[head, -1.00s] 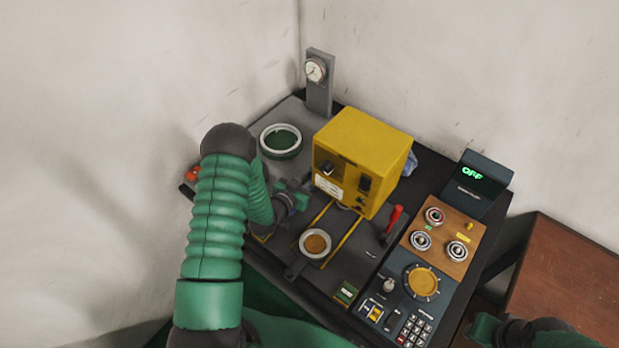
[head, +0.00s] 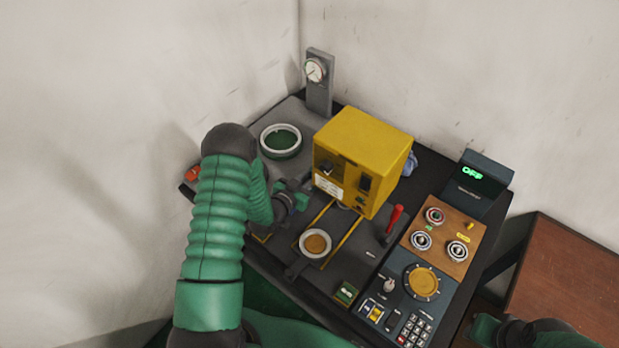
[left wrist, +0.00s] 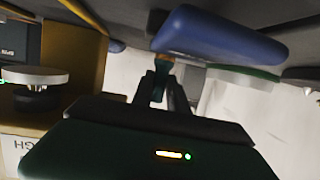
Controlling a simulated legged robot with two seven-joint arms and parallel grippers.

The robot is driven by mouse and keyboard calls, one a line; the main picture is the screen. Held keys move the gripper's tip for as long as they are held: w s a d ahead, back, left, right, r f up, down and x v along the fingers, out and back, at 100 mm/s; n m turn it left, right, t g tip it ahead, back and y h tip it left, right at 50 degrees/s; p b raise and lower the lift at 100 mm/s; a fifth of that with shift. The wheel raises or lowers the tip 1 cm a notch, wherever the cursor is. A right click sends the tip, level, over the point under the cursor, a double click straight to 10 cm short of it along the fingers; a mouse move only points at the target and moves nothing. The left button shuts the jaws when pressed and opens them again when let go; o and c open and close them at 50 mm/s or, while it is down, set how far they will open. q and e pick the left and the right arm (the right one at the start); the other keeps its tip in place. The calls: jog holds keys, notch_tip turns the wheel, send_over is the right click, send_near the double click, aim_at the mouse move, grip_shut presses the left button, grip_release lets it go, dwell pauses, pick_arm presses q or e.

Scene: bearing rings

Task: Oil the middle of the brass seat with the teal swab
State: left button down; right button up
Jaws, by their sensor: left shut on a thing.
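The brass seat (head: 316,243) is a round tan-brown face inside a pale ring, on the dark bench in front of the yellow box. My left gripper (head: 298,197) is up and left of it, beside the yellow box and apart from the seat. In the left wrist view my left gripper (left wrist: 166,88) is shut on a small teal piece (left wrist: 164,62), which I take as the teal swab. A blue block (left wrist: 215,38) shows just past the fingertips; whether it joins the teal piece I cannot tell. My right gripper (head: 487,328) is low at the right, its jaws unclear.
The yellow box (head: 362,150) stands close to the left gripper. A pale ring with a green inside (head: 281,141) lies behind it. A red lever (head: 394,218), a control panel (head: 421,282), an OFF display (head: 479,180) and a gauge post (head: 318,88) stand around.

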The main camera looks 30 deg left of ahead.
pick_arm(q)
jog(key=shift+s+f, duration=0.1)
notch_tip(320, 180, up, 7)
jog(key=p, duration=0.5)
dwell(0.9)
